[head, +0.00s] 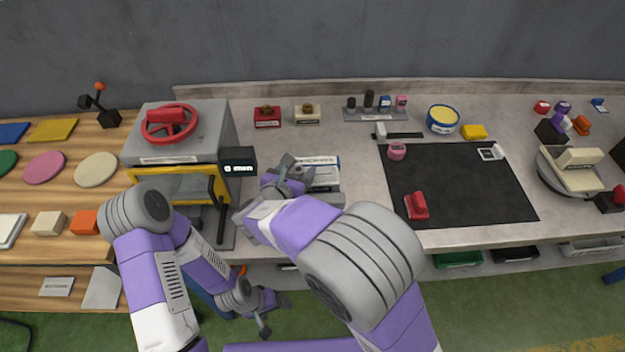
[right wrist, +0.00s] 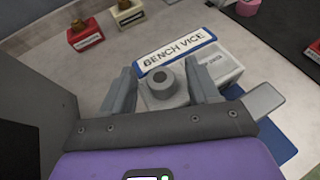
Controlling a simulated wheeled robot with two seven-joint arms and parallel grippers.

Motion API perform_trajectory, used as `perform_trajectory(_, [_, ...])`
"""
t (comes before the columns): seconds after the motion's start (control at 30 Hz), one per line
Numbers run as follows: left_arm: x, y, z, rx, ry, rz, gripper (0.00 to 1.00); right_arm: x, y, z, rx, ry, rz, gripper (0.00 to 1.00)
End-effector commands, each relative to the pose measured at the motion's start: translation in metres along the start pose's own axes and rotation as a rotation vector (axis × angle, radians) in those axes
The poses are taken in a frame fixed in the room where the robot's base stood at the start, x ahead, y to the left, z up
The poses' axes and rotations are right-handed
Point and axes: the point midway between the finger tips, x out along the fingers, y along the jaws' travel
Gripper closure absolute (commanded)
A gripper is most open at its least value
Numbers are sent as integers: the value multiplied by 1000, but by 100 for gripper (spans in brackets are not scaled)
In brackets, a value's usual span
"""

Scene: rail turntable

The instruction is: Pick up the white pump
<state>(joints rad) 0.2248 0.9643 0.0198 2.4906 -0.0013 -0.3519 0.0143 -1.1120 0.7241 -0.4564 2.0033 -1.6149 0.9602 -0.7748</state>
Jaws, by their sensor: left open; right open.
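A pale grey-white block with a dark, hollow round knob (right wrist: 163,92) stands between the fingers of my right gripper (right wrist: 162,72) in the right wrist view; it may be the white pump, but its label is not visible. My right gripper is open around it, and I cannot tell whether the fingers touch it. In the head view my right gripper (head: 287,177) is over the front of the bench, and my arm hides much of that spot. My left gripper (head: 264,312) is open and empty, low in front of the bench.
A BENCH VICE label (right wrist: 178,52) and a white labelled box (right wrist: 216,68) lie just beyond. A red unit (head: 267,116) and a cream unit (head: 307,114) stand at the back. A grey machine with a red wheel (head: 169,124) is left. A black mat (head: 460,190) is right.

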Motion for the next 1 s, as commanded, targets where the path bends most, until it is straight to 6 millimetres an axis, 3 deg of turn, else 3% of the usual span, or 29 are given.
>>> perform_trajectory(0.17, [0,0,0,0,0,0,24,0,0,0,0,0,0,43])
perform_trajectory(0.53, [0,0,0,0,0,0,24,-1,0,0,0,0,0,99])
perform_trajectory(1.0, [-2,1,0,0,0,0,24,-2,1,5,2,-4,1,100])
